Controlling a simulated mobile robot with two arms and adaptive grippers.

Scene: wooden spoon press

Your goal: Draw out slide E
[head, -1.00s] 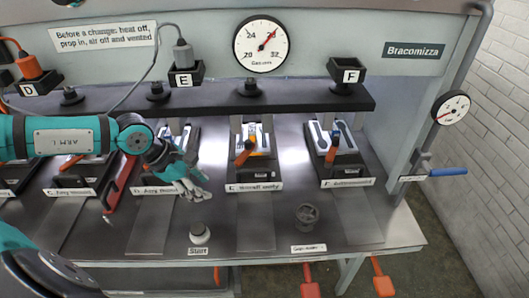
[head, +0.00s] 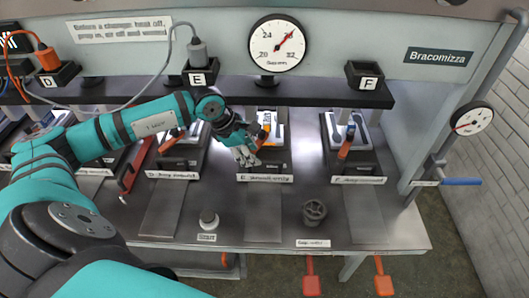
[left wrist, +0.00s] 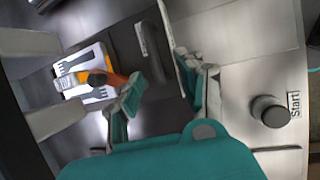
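Slide E (head: 262,158) is a dark block in the E station, with an orange handle (head: 266,118) and a white label plate (head: 264,178) in front. In the left wrist view the orange handle (left wrist: 113,79) lies across a pale mould plate (left wrist: 84,66) with dark fork-shaped marks. My left gripper (head: 243,157) is over the left front of slide E and hides part of it. Its fingers (left wrist: 160,90) are apart in the left wrist view, with nothing seen between them but the dark slide and bench; the handle is beside one finger. My right gripper is not in view.
Slide F (head: 350,160) is to the right and slide D (head: 180,155) to the left. A red lever (head: 135,168) leans by D. The Start button (head: 208,218) and a dark knob (head: 314,211) stand on the front bench. The press bar (head: 310,98) runs above the slides.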

